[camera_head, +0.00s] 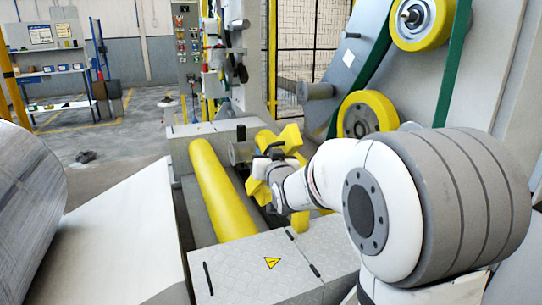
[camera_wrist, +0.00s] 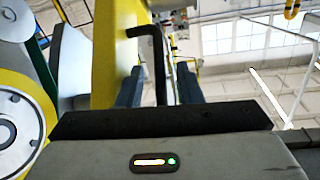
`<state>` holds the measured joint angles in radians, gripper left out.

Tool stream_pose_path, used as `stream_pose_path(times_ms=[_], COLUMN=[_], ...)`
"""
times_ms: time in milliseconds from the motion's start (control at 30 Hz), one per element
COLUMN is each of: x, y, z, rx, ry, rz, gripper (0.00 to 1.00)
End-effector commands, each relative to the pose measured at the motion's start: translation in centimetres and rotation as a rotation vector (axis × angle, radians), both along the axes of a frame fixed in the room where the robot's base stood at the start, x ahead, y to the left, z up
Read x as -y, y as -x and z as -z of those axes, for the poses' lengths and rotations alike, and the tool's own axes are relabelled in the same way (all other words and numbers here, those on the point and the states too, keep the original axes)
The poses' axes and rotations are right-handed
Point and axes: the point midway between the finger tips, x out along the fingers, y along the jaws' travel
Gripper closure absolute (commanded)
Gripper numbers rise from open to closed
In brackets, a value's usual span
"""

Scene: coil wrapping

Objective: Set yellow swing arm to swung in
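The yellow swing arm (camera_head: 289,139) is beside my gripper in the head view. In the wrist view a tall yellow part of it (camera_wrist: 115,45) stands left of centre. A black bent handle (camera_wrist: 155,50) rises beside this part and shows between my two fingers. My gripper (camera_wrist: 159,88) has its dark fingers apart, with gaps on both sides of the handle. In the head view my gripper (camera_head: 270,172) is close against the yellow arm, and its fingertips are hard to make out.
A long yellow roller (camera_head: 222,190) lies left of my gripper. A grey cover with a warning sign (camera_head: 265,270) is in front. Yellow wheels (camera_head: 368,115) and a green belt (camera_head: 455,60) are at right. A large metal coil (camera_head: 25,210) is at far left.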

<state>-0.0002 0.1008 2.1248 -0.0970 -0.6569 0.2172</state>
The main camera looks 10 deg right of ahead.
Motion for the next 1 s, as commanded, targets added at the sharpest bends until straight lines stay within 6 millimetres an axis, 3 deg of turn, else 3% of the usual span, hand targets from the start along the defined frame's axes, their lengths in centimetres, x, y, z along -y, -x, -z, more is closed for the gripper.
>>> stream_pose_path(times_ms=[233, 633, 967, 1000], x=[0.0, 0.0, 0.0, 2.4], y=[-0.1, 0.0, 0.0, 0.0], z=[0.0, 0.0, 0.0, 0.0], rx=[0.000, 0.000, 0.000, 0.000], ry=[0.000, 0.000, 0.000, 0.002], rz=[0.000, 0.000, 0.000, 0.013], gripper=[0.68, 1.00, 1.00, 1.00])
